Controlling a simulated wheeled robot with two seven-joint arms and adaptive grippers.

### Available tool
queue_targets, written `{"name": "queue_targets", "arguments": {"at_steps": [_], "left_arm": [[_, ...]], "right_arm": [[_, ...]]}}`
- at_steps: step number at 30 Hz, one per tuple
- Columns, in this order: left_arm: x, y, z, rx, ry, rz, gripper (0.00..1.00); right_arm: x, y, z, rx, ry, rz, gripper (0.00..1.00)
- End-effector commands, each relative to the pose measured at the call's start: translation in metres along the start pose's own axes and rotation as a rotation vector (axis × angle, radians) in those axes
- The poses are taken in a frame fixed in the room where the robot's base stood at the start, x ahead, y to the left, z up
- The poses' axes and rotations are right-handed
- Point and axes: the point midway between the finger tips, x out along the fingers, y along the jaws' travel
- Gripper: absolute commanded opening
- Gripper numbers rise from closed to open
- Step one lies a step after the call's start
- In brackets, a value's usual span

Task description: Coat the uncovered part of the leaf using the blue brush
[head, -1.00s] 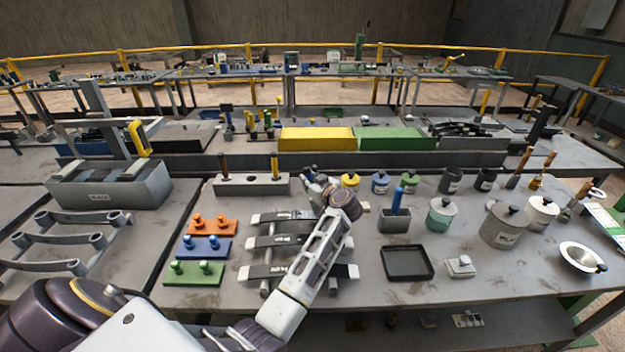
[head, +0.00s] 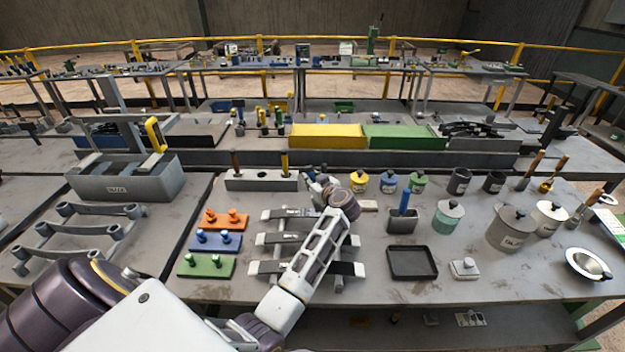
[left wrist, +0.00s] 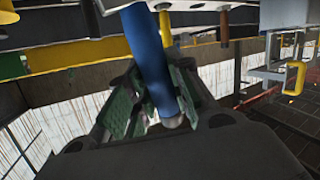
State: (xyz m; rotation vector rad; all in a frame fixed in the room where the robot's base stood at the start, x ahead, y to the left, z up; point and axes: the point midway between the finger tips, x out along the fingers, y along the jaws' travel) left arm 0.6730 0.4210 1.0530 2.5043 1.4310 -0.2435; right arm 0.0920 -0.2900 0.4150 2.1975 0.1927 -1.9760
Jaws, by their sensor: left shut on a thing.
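My left gripper (head: 314,178) is at the back of the rack, beside the right end of the grey block, with its fingers small and partly hidden in the head view. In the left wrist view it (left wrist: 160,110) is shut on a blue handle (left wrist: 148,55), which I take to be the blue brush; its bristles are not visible. Several dark leaves with pale ends lie across a rack, such as the front leaf (head: 343,268). My left forearm hides their middle, so I cannot tell which part is uncovered. My right gripper is out of view.
The grey block (head: 262,184) holds a brown handle (head: 235,162) and a yellow handle (head: 285,163). Another blue handle (head: 404,201) stands in a grey holder (head: 402,222). A black tray (head: 412,276) and several lidded pots are to the right. Orange, blue and green peg blocks lie left.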

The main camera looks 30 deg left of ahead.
Motion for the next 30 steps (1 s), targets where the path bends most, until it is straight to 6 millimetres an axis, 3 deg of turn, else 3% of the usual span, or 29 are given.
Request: {"name": "queue_targets", "arguments": {"at_steps": [17, 23, 30], "left_arm": [[0.007, -0.016, -0.007, 0.0, 0.0, -0.001, 0.0], [0.013, -0.025, -0.008, -0.001, 0.0, 0.0, 0.0], [0.015, -0.03, -0.009, 0.0, 0.0, 0.0, 0.0]], "right_arm": [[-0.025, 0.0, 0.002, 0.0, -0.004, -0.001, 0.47], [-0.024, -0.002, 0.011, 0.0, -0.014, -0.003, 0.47], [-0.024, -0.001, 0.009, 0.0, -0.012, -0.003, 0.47]]}}
